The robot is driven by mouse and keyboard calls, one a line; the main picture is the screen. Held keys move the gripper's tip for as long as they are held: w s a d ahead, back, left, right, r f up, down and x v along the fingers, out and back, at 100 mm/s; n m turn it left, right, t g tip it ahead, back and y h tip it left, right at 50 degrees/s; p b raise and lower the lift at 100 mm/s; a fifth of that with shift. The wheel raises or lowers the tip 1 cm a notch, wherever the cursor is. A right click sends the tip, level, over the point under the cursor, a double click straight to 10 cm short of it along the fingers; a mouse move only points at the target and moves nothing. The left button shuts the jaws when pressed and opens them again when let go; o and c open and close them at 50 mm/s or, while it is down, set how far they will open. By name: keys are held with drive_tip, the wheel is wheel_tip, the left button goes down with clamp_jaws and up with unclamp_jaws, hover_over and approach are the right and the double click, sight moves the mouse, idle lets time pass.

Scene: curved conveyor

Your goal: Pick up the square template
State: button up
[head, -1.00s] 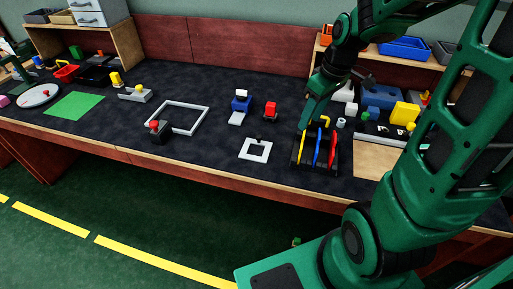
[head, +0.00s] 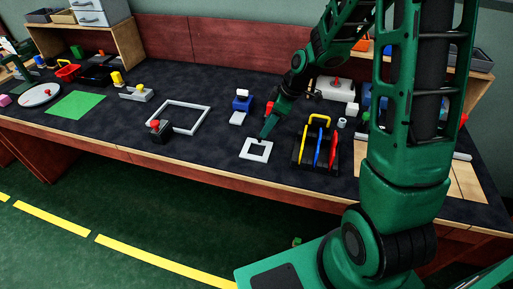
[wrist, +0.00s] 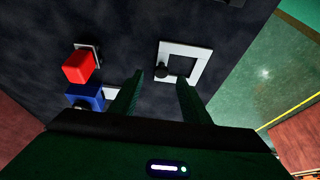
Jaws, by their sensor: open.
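The square template is a small pale square frame (head: 254,158) with an open middle, lying flat on the dark bench top near its front edge. My gripper (head: 265,135) hangs above the template's back edge in the head view, pointing down. In the wrist view my gripper (wrist: 159,88) shows its two fingers apart, with nothing between them. The gap between fingertips and template cannot be judged exactly.
A blue block (head: 241,103) and a red block (head: 269,108) stand just behind. A black rack with yellow, blue and red handles (head: 318,145) is close on the right. A larger grey frame (head: 186,105) and a black box with a red button (head: 158,132) lie left.

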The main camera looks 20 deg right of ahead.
sight(259, 140)
drive_tip(key=x, duration=0.5)
drive_tip(key=shift+a, duration=0.15)
clamp_jaws()
